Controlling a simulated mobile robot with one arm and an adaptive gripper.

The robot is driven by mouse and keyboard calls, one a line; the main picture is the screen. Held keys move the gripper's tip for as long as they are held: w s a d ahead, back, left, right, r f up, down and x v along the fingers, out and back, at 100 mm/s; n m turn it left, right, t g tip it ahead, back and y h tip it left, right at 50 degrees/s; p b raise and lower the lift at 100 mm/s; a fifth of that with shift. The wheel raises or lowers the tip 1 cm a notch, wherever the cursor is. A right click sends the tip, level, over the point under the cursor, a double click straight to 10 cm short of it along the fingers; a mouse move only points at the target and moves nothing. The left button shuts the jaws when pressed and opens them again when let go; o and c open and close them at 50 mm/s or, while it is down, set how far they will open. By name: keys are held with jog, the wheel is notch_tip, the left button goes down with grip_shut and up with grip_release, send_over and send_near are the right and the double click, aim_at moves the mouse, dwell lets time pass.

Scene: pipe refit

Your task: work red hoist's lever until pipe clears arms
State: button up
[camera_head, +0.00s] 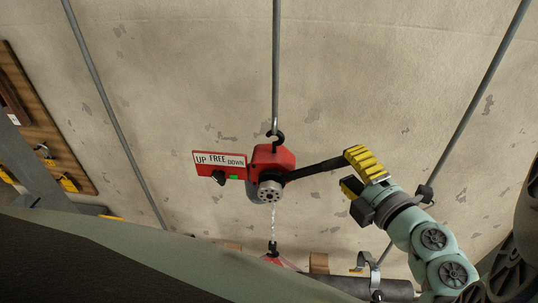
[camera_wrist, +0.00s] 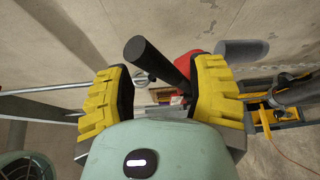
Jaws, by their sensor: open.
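The red hoist (camera_head: 272,160) hangs from a hook on a grey rod, with a chain (camera_head: 275,222) below it. Its black lever (camera_head: 318,168) sticks out to the right, tilted slightly up. My gripper (camera_head: 357,175) is open at the lever's outer end. In the wrist view the lever (camera_wrist: 152,58) shows between the open yellow fingers of my gripper (camera_wrist: 165,90), with a gap on the left; contact on the right is unclear. A red plate (camera_head: 219,164) reads UP, FREE, DOWN, with a black knob and green patch below. A dark pipe (camera_head: 345,284) lies low; its supporting arms are mostly hidden.
Grey rods (camera_head: 112,110) hang left and right of the hoist. A ring clamp (camera_head: 374,272) and a wooden block (camera_head: 319,262) are by the pipe. A wooden tool board (camera_head: 50,120) is at left. The wall around the lever is clear.

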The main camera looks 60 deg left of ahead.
jog(key=shift+x, duration=0.95)
jog(key=shift+w+a+f+b, duration=0.2)
jog(key=shift+a+f+b, duration=0.1)
jog(key=shift+f+b, duration=0.45)
jog(key=s+a+f+m+t+y+b, duration=0.1)
jog(key=f+m+b, duration=0.3)
jog(key=f+b, duration=0.4)
jog(key=s+a+f+m+t+y+b, duration=0.1)
jog(key=s+a+f+m+y+b, duration=0.1)
jog(key=f+b, duration=0.7)
jog(key=shift+s+a+f+m, duration=0.15)
jog(key=shift+s+f+m, duration=0.5)
jog(key=shift+m, duration=0.35)
jog(key=shift+w, duration=0.1)
